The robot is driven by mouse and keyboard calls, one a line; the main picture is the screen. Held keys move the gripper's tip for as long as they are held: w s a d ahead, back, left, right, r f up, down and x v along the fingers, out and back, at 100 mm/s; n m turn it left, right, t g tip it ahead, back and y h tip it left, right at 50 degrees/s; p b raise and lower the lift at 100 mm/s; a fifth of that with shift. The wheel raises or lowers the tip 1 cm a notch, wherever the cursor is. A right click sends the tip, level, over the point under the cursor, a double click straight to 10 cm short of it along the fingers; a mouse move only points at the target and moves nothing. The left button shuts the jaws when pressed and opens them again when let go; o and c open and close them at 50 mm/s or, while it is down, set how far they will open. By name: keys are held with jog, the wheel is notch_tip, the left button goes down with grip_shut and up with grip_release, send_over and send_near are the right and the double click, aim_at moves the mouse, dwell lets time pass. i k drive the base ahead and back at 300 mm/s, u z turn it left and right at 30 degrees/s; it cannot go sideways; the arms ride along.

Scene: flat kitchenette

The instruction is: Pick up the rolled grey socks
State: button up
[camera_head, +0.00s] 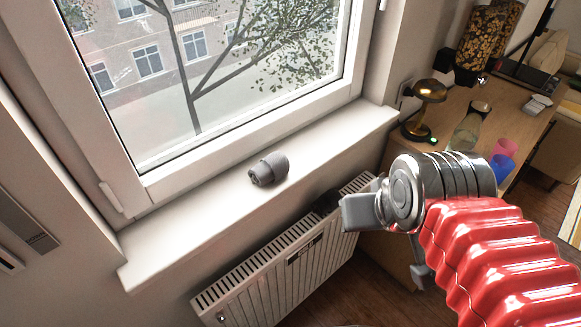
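My red-sleeved arm reaches in from the lower right.
A white radiator (290,262) stands below the sill. On the right, a wooden counter (462,103) holds a gold lamp (424,103), a glass carafe (467,130), pink (504,148) and blue (499,166) cups. The sill is otherwise bare. The closed window (215,60) rises behind it.

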aim_at(276, 165)
jog(key=z, duration=0.75)
jog(key=i, duration=0.15)
jog(key=u, duration=1.5)
